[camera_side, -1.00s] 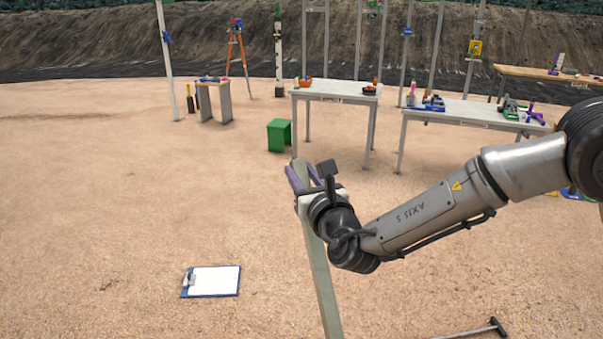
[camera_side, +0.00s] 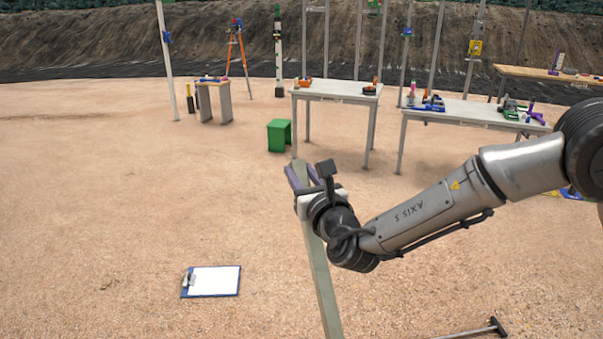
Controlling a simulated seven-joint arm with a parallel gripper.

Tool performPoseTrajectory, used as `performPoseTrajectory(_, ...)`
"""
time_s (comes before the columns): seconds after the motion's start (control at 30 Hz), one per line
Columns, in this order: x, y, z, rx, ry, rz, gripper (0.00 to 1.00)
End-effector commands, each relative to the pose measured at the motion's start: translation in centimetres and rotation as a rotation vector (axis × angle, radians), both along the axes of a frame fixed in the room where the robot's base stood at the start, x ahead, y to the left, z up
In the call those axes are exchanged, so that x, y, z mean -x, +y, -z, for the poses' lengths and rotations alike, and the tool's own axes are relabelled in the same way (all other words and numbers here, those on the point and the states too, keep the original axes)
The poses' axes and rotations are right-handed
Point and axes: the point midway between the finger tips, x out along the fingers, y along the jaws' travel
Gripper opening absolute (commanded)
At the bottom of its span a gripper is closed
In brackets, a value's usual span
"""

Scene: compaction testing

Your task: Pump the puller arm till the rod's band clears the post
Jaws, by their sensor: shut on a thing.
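A long grey-green bar (camera_side: 322,280), which looks like the puller arm, rises steeply from the bottom edge of the picture, leaning slightly left. My gripper (camera_side: 299,178) is shut on this bar near its upper end, with purple-grey fingers around it. The bar's tip shows just above the fingers. The lower end of the bar is cut off by the picture's bottom edge. I cannot make out the rod's band or the post that it passes.
A clipboard (camera_side: 211,281) lies on the sandy ground at lower left. A T-ended metal rod (camera_side: 470,332) lies at lower right. A green box (camera_side: 279,135), a white table (camera_side: 335,91) and another table (camera_side: 470,112) stand behind. The ground at left is open.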

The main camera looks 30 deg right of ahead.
Motion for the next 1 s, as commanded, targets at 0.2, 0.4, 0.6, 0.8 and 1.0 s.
performPoseTrajectory(0.2, -2.3, -0.5, 2.1, -0.011, 0.072, 0.003, 0.00)
performPoseTrajectory(0.4, -6.4, -1.2, 6.6, -0.035, 0.210, 0.004, 0.00)
performPoseTrajectory(0.6, -10.4, -1.8, 12.7, -0.062, 0.382, 0.004, 0.00)
performPoseTrajectory(0.8, -12.5, -2.1, 17.5, -0.083, 0.507, 0.002, 0.00)
performPoseTrajectory(1.0, -13.8, -2.2, 21.4, -0.098, 0.603, 0.000, 0.00)
